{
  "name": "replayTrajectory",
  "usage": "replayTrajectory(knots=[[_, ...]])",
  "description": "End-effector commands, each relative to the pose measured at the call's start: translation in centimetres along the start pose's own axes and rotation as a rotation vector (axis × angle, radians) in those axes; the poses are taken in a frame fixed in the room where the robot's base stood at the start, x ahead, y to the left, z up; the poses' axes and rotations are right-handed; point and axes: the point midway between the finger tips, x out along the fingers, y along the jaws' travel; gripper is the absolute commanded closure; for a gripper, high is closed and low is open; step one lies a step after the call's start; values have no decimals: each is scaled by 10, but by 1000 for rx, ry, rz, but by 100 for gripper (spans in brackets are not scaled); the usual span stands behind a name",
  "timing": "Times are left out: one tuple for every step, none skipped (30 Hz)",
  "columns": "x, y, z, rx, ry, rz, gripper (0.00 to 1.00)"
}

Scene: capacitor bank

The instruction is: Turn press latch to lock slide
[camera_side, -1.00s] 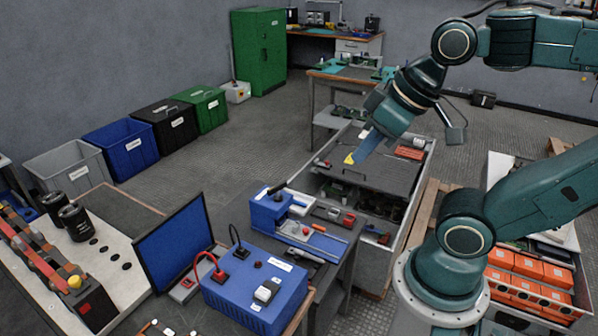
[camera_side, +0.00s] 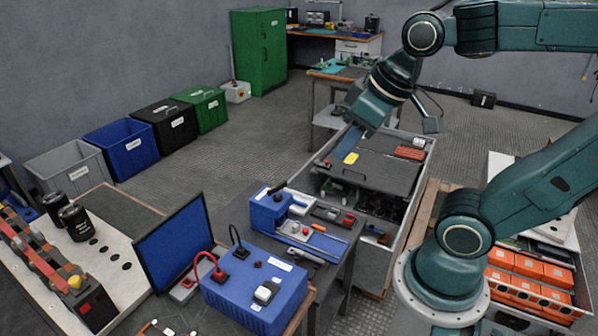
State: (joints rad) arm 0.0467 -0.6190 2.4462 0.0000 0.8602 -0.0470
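A blue press with a slide (camera_side: 268,211) stands on the small dark bench in the middle of the side view. A small dark handle shows at its top, and this looks like the latch (camera_side: 277,188). Whether it is turned is too small to tell. My gripper (camera_side: 340,148) hangs in the air behind and to the right of the press, above the grey bin, clearly apart from the press. Its fingertips are small and partly hidden by its blue body, so its opening cannot be made out.
A grey bin (camera_side: 350,178) with a dark lid and a yellow item (camera_side: 351,158) is below my gripper. A blue power box (camera_side: 255,296) with red and black leads stands in front of the press.

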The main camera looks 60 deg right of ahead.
Motion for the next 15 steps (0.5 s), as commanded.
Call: replayTrajectory(knots=[[6,4,-7,2,-16,5,77],[8,6,-12,2,-22,9,77],[13,9,-17,0,-31,13,77],[16,11,-21,0,-39,15,77],[20,13,-26,0,-46,18,77],[25,17,-31,-1,-55,22,77],[29,20,-35,-2,-62,24,77],[33,22,-39,-3,-69,26,77],[39,26,-44,-3,-78,29,77],[43,29,-48,-4,-85,32,77],[48,32,-52,-5,-92,33,77],[54,36,-56,-5,-102,36,77],[59,40,-60,-6,-109,38,77],[63,43,-63,-7,-114,39,77],[70,47,-67,-6,-124,41,77]])
